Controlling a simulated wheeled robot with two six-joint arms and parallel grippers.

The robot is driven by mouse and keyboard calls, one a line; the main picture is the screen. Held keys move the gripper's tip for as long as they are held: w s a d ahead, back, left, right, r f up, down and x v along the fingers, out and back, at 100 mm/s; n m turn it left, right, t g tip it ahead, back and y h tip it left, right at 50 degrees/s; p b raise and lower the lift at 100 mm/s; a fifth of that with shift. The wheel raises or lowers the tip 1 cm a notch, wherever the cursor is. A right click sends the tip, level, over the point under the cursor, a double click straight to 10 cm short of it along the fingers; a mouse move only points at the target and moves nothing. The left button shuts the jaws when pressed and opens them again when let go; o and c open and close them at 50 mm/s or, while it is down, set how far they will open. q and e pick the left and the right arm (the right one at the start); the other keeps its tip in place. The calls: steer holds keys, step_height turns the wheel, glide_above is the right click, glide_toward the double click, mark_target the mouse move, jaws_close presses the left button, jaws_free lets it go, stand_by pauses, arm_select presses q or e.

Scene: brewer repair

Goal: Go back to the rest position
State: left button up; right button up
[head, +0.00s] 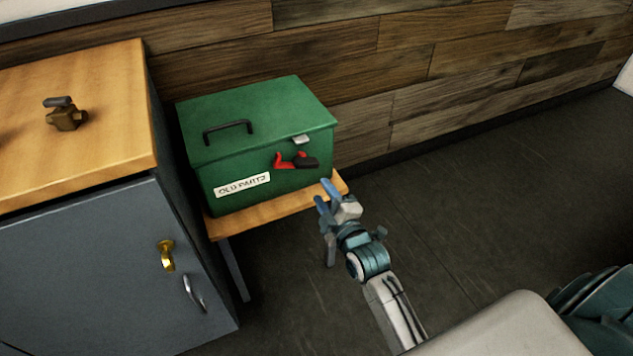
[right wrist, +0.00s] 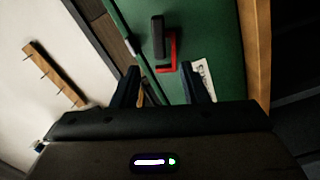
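My right gripper (head: 325,193) is at the front right of the green box in the head view, beside the small wooden stand. In the right wrist view its two fingers (right wrist: 160,70) are apart with nothing held between them. The green box (head: 250,125) has a closed lid, a black handle, a white "OLD PARTS" label and a red and black latch (head: 294,161). The latch also shows just beyond the fingertips in the right wrist view (right wrist: 170,52). I cannot tell the exact gap between fingers and box. My left gripper is out of view.
The box stands on a low wooden stand (head: 270,212). A grey cabinet (head: 90,270) with a wooden top is at the left, with a brown valve-like part (head: 66,115) on top and a brass piece (head: 166,255) on its door. Dark floor (head: 500,200) is free at the right.

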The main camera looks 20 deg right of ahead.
steer(key=shift+s, duration=0.75)
steer(key=shift+f, duration=0.1)
